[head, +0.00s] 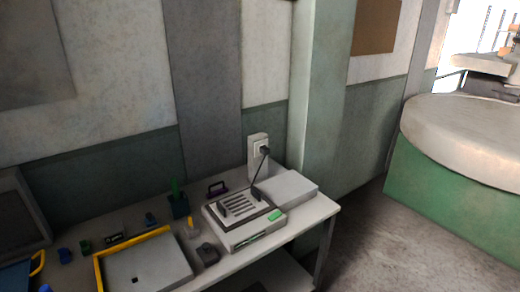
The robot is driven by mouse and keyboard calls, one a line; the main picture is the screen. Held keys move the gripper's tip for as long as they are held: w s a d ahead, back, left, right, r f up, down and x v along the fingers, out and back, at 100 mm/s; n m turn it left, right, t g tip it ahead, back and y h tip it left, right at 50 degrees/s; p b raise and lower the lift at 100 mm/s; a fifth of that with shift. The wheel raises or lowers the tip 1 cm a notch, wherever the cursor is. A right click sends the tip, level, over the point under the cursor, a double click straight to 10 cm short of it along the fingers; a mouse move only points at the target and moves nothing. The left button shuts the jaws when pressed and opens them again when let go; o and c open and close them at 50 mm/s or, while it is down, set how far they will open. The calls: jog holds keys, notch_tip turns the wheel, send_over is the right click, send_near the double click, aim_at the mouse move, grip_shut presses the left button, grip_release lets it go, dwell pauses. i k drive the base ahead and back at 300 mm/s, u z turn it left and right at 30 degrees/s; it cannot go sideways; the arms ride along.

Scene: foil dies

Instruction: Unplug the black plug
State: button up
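The black plug (265,150) sits in a white socket (259,145) on a pale upright block (252,164) at the back of the table, near its right end. A dark cord (258,170) runs from the plug down towards a grey device (244,218) with a slotted top and a green patch on its front. The plug appears to be in the socket. My gripper is not in view.
A light grey box (287,188) lies right of the device, below the socket. A yellow-edged tray (148,268) and several small items lie to the left on the table (313,216). A wall rises behind. Open floor (400,245) lies to the right.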

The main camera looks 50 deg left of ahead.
aim_at(264, 151)
jog(key=u, duration=0.25)
jog(key=i, duration=0.65)
jog(key=u, duration=0.95)
jog(key=i, duration=0.8)
jog(key=u, duration=0.5)
jog(key=k, duration=0.95)
jog(key=u, duration=0.15)
jog(key=i, duration=0.55)
